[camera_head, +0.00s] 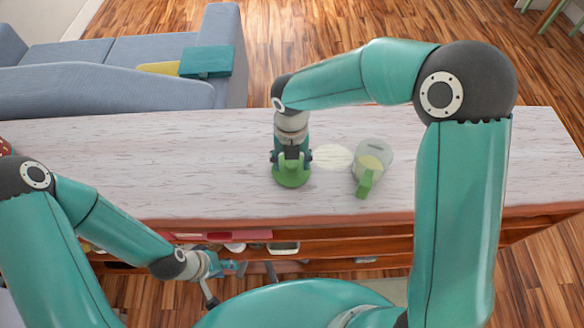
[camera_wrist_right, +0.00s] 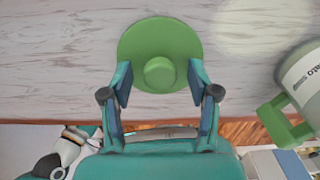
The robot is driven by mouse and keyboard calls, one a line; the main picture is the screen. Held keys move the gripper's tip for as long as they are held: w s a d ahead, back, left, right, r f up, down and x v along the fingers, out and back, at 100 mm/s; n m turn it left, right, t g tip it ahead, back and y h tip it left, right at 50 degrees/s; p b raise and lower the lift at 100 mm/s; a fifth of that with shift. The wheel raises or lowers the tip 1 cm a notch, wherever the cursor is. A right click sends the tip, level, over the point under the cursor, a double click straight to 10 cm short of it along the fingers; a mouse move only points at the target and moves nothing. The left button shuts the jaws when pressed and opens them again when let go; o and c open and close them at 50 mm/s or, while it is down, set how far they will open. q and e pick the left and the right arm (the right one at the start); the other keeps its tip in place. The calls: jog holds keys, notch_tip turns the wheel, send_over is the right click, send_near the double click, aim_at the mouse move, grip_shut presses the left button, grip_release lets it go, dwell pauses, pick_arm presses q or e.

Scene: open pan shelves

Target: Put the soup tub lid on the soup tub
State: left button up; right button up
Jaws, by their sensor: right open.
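The soup tub lid (camera_head: 292,179) is a flat green disc with a round knob, lying on the pale wooden counter. It also shows in the right wrist view (camera_wrist_right: 160,38). My right gripper (camera_head: 291,163) is directly above the lid. In the right wrist view its open fingers (camera_wrist_right: 159,78) are on either side of the knob, with a gap on both sides. The soup tub (camera_head: 385,150), pale with a green handle, stands upright to the right of the lid. Part of it shows in the right wrist view (camera_wrist_right: 304,72). My left gripper (camera_head: 232,268) is low in front of the counter; its jaw opening is unclear.
The counter (camera_head: 190,150) is clear to the left of the lid and right of the tub. A pale round patch (camera_head: 332,157) lies between lid and tub. Shelves with several items (camera_head: 284,247) are below the counter's front edge. A blue sofa (camera_head: 130,75) stands behind.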

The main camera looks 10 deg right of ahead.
jog(key=shift+p, duration=0.4)
dwell(0.3)
grip_shut()
